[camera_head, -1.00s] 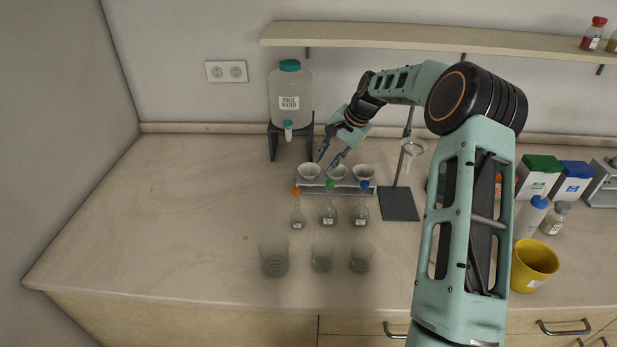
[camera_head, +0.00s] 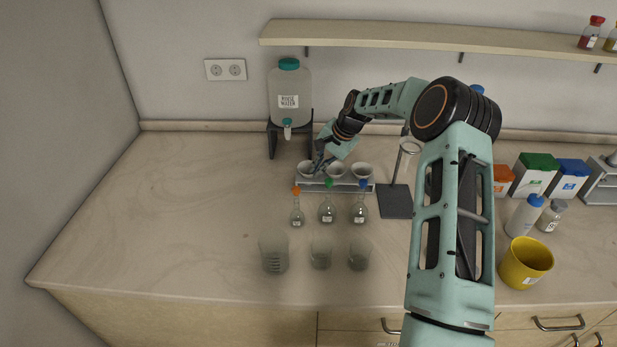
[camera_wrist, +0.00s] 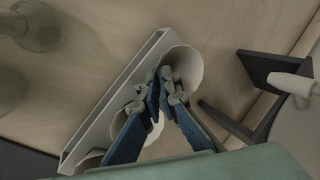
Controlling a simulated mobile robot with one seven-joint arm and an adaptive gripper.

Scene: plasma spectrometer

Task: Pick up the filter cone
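Three white filter cones stand in a grey rack (camera_head: 345,188) at the back of the bench: a left cone (camera_head: 303,170), a middle cone (camera_head: 337,170) and a right cone (camera_head: 362,170). My gripper (camera_head: 319,168) is down at the left cone, on its right side. In the wrist view that cone (camera_wrist: 186,62) sits at the upper end of the rack (camera_wrist: 108,112). My gripper (camera_wrist: 165,78) has its blue fingertips close together at the near wall of this cone, and they look shut on it. The fingers partly cover the middle cone (camera_wrist: 150,128).
Flasks with orange, green and blue stoppers (camera_head: 328,211) stand before the rack, with beakers (camera_head: 320,254) nearer. A rinse water bottle (camera_head: 289,92) on a dark stand is behind left. A ring stand (camera_head: 396,202) is right. The bench's left side is clear.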

